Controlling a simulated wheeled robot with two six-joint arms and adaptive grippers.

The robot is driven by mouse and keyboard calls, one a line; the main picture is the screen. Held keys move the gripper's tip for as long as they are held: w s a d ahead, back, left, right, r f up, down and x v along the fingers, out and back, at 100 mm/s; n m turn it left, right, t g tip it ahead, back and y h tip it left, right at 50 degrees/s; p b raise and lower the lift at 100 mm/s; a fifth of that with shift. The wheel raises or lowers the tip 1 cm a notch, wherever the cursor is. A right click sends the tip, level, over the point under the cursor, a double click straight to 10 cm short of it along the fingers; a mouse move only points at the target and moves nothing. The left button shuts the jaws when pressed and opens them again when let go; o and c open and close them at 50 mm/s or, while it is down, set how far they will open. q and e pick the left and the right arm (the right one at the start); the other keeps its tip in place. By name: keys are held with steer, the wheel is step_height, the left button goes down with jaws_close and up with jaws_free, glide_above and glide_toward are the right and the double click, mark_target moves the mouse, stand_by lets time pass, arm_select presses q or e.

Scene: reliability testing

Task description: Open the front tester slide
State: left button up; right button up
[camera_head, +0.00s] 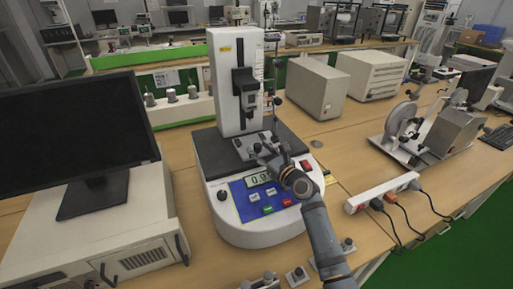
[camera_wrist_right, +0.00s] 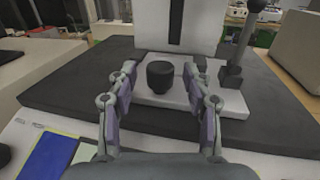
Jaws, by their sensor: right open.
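The tester (camera_head: 237,80) stands on the bench in the middle of the head view, with a white column, a dark plate and a front panel with a display. Its front slide (camera_wrist_right: 213,100) is a light block on the dark plate, with a black knob (camera_wrist_right: 160,76) on it in the right wrist view. My right gripper (camera_head: 264,150) reaches over the panel to the slide. In the wrist view its open fingers (camera_wrist_right: 161,88) stand on either side of the knob, with gaps to it; nothing is held. My left gripper is not in view.
A black monitor (camera_head: 75,130) on a beige case stands at the left. A lever (camera_wrist_right: 238,50) rises at the right of the slide. Beige boxes (camera_head: 318,86), a reel device (camera_head: 430,130) and a power strip (camera_head: 381,194) with cables lie to the right.

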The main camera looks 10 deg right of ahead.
steer(key=shift+x, duration=0.8)
steer(key=shift+w, duration=0.2)
steer(key=shift+r, duration=0.1)
steer(key=shift+c, duration=0.5)
steer(key=shift+s, duration=0.1)
steer(key=c, duration=0.7)
jaws_close()
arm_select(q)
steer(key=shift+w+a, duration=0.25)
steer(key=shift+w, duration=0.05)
